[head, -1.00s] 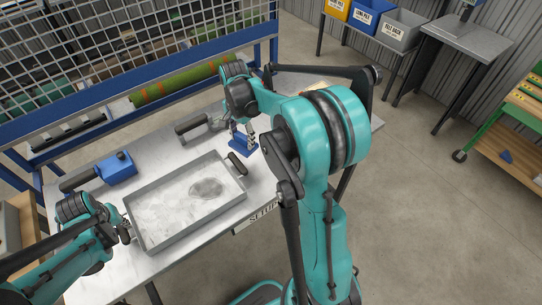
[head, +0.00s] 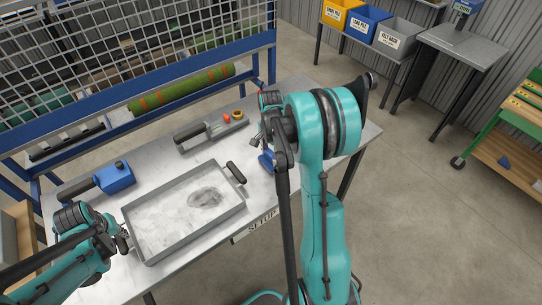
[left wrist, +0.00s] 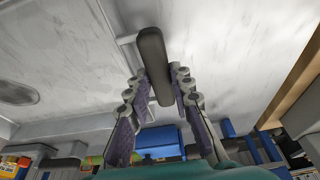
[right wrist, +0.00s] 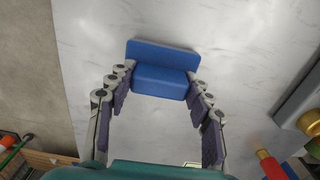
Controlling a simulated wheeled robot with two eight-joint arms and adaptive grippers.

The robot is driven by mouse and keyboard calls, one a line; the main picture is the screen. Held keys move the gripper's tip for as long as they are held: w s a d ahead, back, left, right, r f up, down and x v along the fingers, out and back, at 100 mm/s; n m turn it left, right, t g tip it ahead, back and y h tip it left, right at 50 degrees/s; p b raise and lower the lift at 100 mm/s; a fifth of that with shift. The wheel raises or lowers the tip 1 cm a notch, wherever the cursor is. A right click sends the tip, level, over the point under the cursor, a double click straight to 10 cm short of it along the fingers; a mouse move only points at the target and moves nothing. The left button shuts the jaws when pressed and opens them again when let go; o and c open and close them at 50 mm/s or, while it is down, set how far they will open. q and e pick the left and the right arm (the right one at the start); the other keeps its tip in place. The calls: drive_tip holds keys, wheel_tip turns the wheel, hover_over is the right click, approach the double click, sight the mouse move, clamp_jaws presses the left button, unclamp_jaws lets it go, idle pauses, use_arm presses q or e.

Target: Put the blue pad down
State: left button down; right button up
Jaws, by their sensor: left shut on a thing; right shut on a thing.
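The blue pad (head: 266,160), a flat plate with a raised block, is in my right gripper (head: 264,146), over the right part of the table (head: 330,125). In the right wrist view the fingertips (right wrist: 160,82) are shut on the block of the blue pad (right wrist: 163,80). I cannot tell whether the pad touches the table. My left gripper (head: 125,237) is shut on the dark near-left handle (left wrist: 155,65) of the grey tray (head: 195,241). The tray lies on the table and has a dark smudge inside. Its other handle (head: 236,172) is free.
A dark-handled grey tool (head: 192,132) and small red (head: 227,118) and yellow (head: 238,115) things lie behind the tray. A blue device (head: 115,178) stands at back left. A green roll (head: 180,90) lies behind the table. The table's right end is clear.

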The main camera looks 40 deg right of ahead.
drive_tip(key=shift+f, duration=0.2)
drive_tip(key=shift+f, duration=0.2)
drive_tip(key=o, duration=1.1)
drive_tip(key=shift+r, duration=0.1)
